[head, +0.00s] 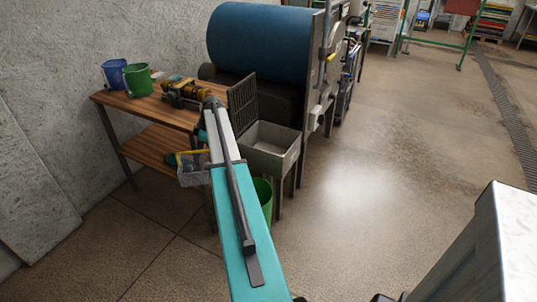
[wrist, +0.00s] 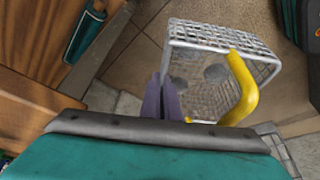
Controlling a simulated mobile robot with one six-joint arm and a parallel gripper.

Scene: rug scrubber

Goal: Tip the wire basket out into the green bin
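The wire basket (head: 192,173) with a yellow handle hangs left of my arm in the head view, in front of the wooden bench. In the wrist view the wire basket (wrist: 205,36) lies just beyond my gripper (wrist: 162,82), its yellow handle to the right. A few roundish grey shapes show inside it. The two dark fingers are close together at the basket's left edge and appear shut on its rim; the exact contact is hard to see. The green bin (head: 263,195) stands on the floor right of my arm, partly hidden by it.
The wooden bench (head: 112,100) has a lower shelf and carries a blue bucket (head: 112,73), a green bucket (head: 137,80) and a yellow-black machine (head: 185,92). A grey sink (head: 272,150) stands above the bin, by the big blue roller (head: 260,38).

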